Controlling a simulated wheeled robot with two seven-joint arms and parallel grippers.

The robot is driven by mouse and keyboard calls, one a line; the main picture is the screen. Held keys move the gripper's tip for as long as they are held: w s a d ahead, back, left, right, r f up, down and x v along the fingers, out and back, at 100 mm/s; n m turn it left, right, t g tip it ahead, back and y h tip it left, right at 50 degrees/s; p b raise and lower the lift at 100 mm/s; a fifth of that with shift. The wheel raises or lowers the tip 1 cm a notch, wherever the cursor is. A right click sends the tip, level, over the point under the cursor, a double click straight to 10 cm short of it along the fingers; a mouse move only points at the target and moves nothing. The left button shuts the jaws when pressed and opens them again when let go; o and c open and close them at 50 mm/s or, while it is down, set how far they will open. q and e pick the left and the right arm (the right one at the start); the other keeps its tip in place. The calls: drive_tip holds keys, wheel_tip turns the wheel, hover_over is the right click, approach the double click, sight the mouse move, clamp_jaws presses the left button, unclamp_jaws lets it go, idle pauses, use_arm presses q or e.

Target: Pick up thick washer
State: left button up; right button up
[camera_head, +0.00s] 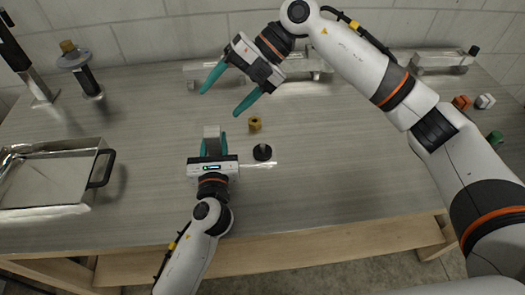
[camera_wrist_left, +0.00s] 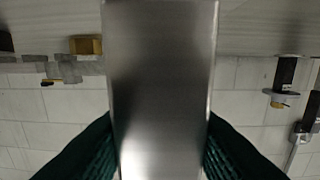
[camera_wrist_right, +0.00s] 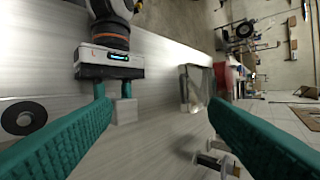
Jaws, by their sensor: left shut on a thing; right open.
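My left gripper (camera_head: 213,143) is shut on a grey metal block (camera_head: 211,131) over the middle of the bench. The block fills the centre of the left wrist view (camera_wrist_left: 160,90), between the dark fingers. My right gripper (camera_head: 220,103) is open and empty, with its teal fingers spread above the bench behind the left gripper. A brass nut-like piece (camera_head: 254,124) stands behind the black one.
A metal tray (camera_head: 50,178) with a black handle sits at the left. A stand with a disc (camera_head: 75,60) is at the back left. Aluminium rails (camera_head: 440,62) lie along the back. Orange, white and green pieces (camera_head: 495,137) lie far right. The bench's front middle is clear.

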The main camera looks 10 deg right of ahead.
wheel_tip(320, 180, down, 4)
drive_tip(key=d+n+t+h, duration=0.1)
drive_tip(key=d+n+h, duration=0.1)
drive_tip(key=h, duration=0.3)
drive_tip(key=n+t+h, duration=0.1)
drive_tip(key=t+h, duration=0.1)
drive_tip(key=h, duration=0.2)
hover_over(262, 145)
drive_tip(key=f, duration=0.7)
drive_tip(key=shift+w+f, duration=0.35)
drive_tip(key=shift+f, duration=0.05)
drive_tip(key=shift+s+f, duration=0.2)
drive_tip(key=shift+f, duration=1.35)
drive_tip(key=shift+s+f, duration=0.15)
drive_tip(key=shift+f, duration=1.4)
drive_tip(key=c, duration=1.1)
drive_tip(key=shift+o, duration=0.2)
wheel_tip(262, 145, up, 10)
drive_tip(key=shift+r, duration=0.1)
use_arm(q)
drive_tip(key=o, duration=1.2)
